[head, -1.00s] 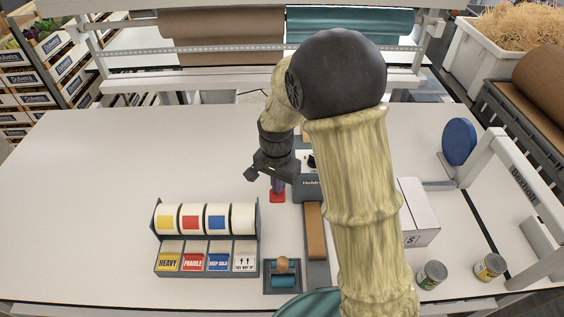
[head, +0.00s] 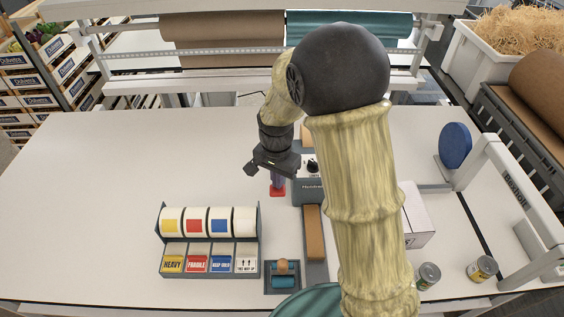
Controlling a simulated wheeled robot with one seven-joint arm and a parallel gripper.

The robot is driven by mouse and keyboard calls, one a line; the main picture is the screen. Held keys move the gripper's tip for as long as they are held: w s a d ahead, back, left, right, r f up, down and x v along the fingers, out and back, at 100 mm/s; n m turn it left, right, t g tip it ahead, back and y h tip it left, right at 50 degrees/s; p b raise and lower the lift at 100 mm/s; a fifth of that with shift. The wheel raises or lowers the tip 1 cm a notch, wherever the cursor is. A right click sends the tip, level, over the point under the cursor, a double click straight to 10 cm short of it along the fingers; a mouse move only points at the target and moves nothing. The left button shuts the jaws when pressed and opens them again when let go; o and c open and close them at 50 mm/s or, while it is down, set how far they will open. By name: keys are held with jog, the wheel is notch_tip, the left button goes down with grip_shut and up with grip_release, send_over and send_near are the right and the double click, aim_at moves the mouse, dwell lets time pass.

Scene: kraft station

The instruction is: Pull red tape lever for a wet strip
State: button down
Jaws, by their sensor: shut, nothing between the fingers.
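The tape machine (head: 308,188) is a dark grey box with a dial, standing right of my gripper and partly hidden behind my arm. The red lever end (head: 277,191) shows low at the machine's left side. My gripper (head: 277,178) points down right at the red lever end. Its fingers are shut with nothing between them. I cannot tell whether they touch the lever.
A label dispenser (head: 210,273) with several rolls stands front left. A small tray with a roller (head: 284,284) is beside it. A white carton (head: 418,215), two cans (head: 428,275) and a blue disc (head: 455,145) are on the right. The table's left side is clear.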

notch_tip(320, 180, up, 8)
jog(key=p, duration=0.6)
jog(key=shift+f, duration=0.15)
jog(key=shift+d, duration=0.1)
jog(key=s+d+f+n+t+b, duration=0.2)
jog(key=s+d+n+b, duration=0.4)
jog(key=s+d, duration=0.6)
jog(key=shift+s+d+f+t+b, duration=0.3)
jog(key=shift+d+f+b, duration=0.4)
jog(key=shift+f+b, duration=0.25)
